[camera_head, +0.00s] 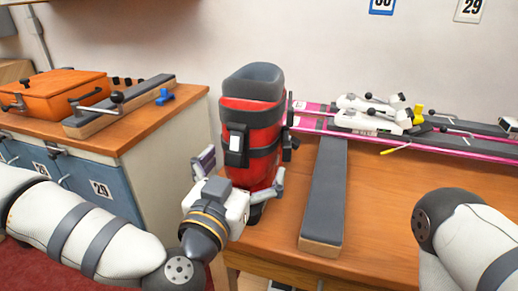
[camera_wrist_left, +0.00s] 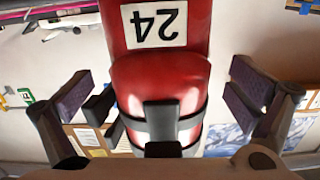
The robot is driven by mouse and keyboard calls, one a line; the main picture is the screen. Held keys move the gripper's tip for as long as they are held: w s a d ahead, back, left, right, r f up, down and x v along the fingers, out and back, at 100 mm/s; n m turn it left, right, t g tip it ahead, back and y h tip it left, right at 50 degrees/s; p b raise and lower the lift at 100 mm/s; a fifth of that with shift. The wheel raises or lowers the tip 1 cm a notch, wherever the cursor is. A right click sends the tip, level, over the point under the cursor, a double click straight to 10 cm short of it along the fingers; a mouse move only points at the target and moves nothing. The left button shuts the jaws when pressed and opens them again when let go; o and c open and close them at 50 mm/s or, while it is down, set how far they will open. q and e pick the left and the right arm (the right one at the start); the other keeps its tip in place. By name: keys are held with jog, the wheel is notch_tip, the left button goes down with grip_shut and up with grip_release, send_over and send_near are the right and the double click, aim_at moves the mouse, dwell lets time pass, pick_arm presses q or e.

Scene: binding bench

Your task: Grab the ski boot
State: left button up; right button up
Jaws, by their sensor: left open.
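The ski boot (camera_head: 263,122) is red with a grey liner cuff, black straps and a pale buckle. It stands upright on the wooden bench near its left edge. My left gripper (camera_head: 238,173) is open at the boot's lower front, a finger to either side. In the left wrist view the boot (camera_wrist_left: 160,75) appears upside down between the spread fingers (camera_wrist_left: 163,90), with visible gaps on both sides and a "24" label. The boot's foot is mostly hidden behind the gripper. My right gripper is out of view; only its arm shows at the right.
A long grey-topped block (camera_head: 325,190) lies right of the boot. Pink-edged skis (camera_head: 450,146) with white bindings (camera_head: 370,115) lie along the back. A left cabinet holds an orange case (camera_head: 55,95) and another grey-topped block (camera_head: 120,108). The front right bench (camera_head: 375,215) is clear.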

pick_arm(q)
jog(key=x, duration=0.4)
jog(key=shift+f, duration=0.1)
jog(key=c, duration=1.8)
jog(key=shift+c, duration=0.6)
